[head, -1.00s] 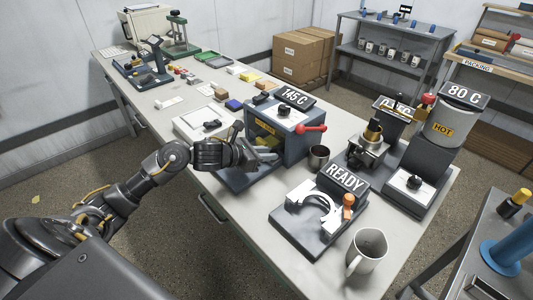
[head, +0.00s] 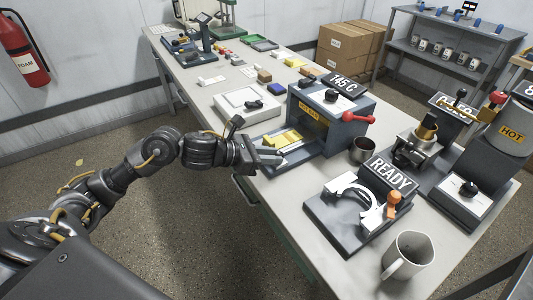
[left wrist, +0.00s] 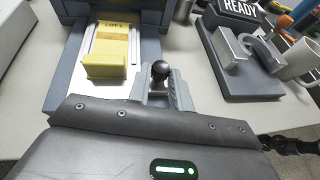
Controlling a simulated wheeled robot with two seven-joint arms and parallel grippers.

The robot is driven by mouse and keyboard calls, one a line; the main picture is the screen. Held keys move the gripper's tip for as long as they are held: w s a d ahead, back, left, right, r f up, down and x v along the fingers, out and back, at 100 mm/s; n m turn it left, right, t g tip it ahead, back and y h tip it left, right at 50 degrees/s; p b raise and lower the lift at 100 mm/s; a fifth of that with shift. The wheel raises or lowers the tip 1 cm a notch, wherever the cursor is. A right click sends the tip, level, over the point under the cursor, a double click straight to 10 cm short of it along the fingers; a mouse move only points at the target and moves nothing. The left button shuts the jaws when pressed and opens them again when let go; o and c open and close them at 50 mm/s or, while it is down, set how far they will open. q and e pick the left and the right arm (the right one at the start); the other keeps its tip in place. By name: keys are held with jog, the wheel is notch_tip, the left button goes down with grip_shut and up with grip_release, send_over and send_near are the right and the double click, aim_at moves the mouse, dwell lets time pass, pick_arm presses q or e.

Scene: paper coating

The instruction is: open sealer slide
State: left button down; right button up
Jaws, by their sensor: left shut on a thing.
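The sealer (head: 330,127) is a blue-grey box with a 145 C sign and a red-handled lever. Its pale slide (head: 294,152) sticks out of the front opening and bears a yellow block (head: 283,139). In the left wrist view the block (left wrist: 107,45) has a LOT label, and the slide (left wrist: 88,46) lies beneath it. My left gripper (head: 274,156) is at the slide's front end. In the left wrist view its fingers (left wrist: 164,88) are shut on the slide's black knob (left wrist: 160,69). My right gripper is out of view.
A READY fixture (head: 340,214) and a grey mug (head: 407,255) stand at the near right. A metal cup (head: 363,150) stands beside the sealer. A white device (head: 247,103) sits behind the slide. The floor left of the table is free.

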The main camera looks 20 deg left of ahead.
pick_arm(q)
jog(key=c, duration=1.3)
grip_release()
jog(key=shift+o, duration=0.2)
jog(key=shift+s+a, duration=0.1)
jog(key=shift+a, duration=0.05)
jog(key=b+v, duration=0.3)
jog(key=v, duration=0.7)
jog(key=shift+s+a+r, duration=0.15)
jog(key=shift+a, duration=0.05)
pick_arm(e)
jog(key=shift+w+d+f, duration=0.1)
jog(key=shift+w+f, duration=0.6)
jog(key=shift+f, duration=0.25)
